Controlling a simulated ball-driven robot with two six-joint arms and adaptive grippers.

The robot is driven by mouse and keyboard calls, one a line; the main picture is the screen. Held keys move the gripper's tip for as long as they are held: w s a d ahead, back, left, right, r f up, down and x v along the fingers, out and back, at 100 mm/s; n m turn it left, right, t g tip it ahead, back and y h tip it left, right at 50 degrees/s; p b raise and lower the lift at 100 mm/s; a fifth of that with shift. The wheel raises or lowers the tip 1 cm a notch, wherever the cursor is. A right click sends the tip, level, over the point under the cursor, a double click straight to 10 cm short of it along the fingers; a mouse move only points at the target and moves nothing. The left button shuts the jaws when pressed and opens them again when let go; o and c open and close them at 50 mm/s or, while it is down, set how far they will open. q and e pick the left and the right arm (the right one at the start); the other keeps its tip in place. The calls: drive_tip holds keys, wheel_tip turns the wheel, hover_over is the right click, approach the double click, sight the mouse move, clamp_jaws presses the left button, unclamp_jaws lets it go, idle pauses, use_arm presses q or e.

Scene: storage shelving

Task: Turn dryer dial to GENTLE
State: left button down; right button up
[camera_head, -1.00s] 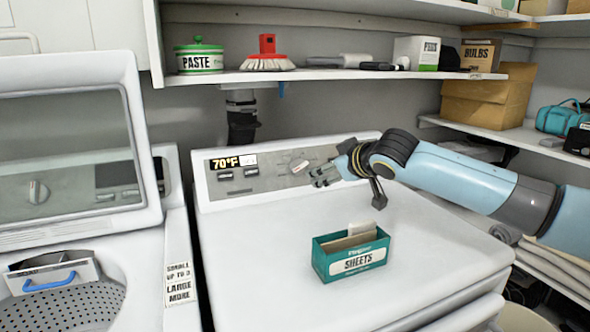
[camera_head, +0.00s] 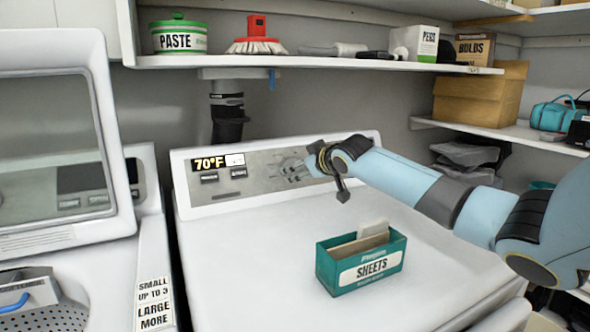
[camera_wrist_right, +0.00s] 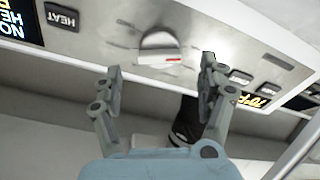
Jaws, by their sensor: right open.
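The dryer (camera_head: 240,255) stands in the middle with its control panel (camera_head: 255,182) along the back edge. The dial (camera_wrist_right: 158,48) shows in the right wrist view as a pale round knob with a raised bar and a red mark; its bar lies nearly level in that picture. My right gripper (camera_head: 292,171) is open in front of the panel. In the right wrist view its fingertips (camera_wrist_right: 160,70) are apart, one to each side of the dial and a little short of it. I cannot read GENTLE. My left gripper is out of view.
A teal SHEETS box (camera_head: 361,268) sits on the dryer top, below my right arm. A washer (camera_head: 70,235) with its lid raised stands at the left. A shelf (camera_head: 300,61) with a PASTE tin (camera_head: 179,37) and a brush (camera_head: 257,42) runs above the panel.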

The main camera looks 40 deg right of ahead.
drive_tip(key=x, duration=0.3)
drive_tip(key=shift+w+d+f+b, duration=0.2)
drive_tip(key=shift+w+b, duration=0.1)
drive_tip(key=shift+w, duration=0.2)
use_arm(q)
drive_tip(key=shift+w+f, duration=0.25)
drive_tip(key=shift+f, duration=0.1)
use_arm(e)
drive_tip(key=shift+w, duration=0.1)
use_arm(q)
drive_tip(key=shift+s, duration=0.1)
use_arm(e)
drive_tip(key=shift+c, duration=0.2)
